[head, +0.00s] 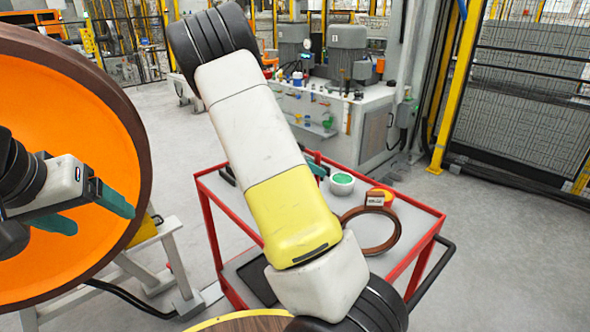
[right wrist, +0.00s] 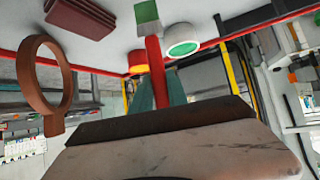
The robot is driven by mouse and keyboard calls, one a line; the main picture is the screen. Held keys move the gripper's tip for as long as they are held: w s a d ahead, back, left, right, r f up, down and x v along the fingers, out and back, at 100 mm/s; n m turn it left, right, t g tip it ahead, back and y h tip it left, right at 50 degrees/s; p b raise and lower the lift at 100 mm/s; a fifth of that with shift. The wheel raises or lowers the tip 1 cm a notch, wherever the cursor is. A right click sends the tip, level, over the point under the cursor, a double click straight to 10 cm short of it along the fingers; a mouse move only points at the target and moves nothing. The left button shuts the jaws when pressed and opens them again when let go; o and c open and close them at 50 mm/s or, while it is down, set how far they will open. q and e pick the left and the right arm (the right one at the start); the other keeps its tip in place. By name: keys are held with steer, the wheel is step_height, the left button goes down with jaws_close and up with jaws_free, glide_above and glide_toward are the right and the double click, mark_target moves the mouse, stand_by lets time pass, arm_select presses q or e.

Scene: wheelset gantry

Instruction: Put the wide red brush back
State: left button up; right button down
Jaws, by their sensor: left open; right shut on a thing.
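The wide red brush shows in the right wrist view as an upright red piece (right wrist: 155,60) between the teal fingers of my right gripper (right wrist: 156,92), which is shut on it. A grey-green block (right wrist: 147,12) lies at its far end; I cannot tell whether it belongs to the brush. In the head view my right arm hides most of the brush; a small red piece (head: 317,157) shows beside the arm above the red cart. Whether the brush touches the cart cannot be told. My left gripper (head: 100,210) is open and empty before the orange wheel.
The red-framed cart (head: 415,213) carries a white tin with a green top (head: 342,184), a red-yellow item (head: 380,194), a copper-brown ring (head: 370,232) and a brown block (right wrist: 80,16). The large orange wheel (head: 60,120) stands left. A grey machine bench (head: 372,125) stands behind.

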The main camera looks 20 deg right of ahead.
steer(key=shift+f, duration=1.05)
steer(key=c, duration=1.3)
jaws_free()
steer(key=shift+f, duration=0.1)
